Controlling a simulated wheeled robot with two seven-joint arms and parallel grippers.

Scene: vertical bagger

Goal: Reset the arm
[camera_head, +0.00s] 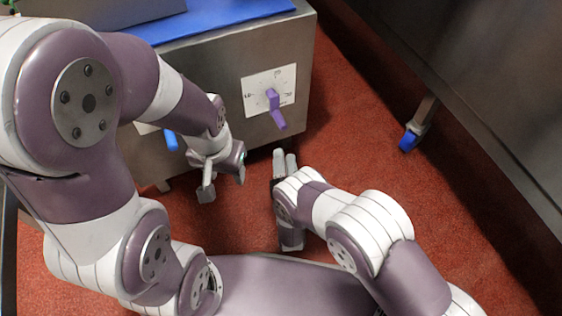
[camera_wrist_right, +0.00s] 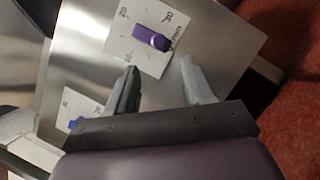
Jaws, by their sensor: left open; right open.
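My left gripper (camera_head: 222,179) hangs in front of the steel machine, at the lower left of the purple knob, and is open and empty. My right gripper (camera_head: 285,160) is below and to the right of the purple knob, open and apart from it; nothing is between its fingers. In the right wrist view its two fingers (camera_wrist_right: 160,82) are spread and point toward the machine's front panel. My left arm fills the left of the head view, and my right arm comes in from the lower right.
The steel machine (camera_head: 225,80) has a purple knob (camera_head: 274,100) on a white dial plate (camera_head: 287,78) and a blue knob (camera_head: 171,140). A blue surface (camera_head: 225,14) lies on top. A large steel body with a blue caster (camera_head: 408,141) stands at right. Red floor (camera_head: 440,215) is clear between.

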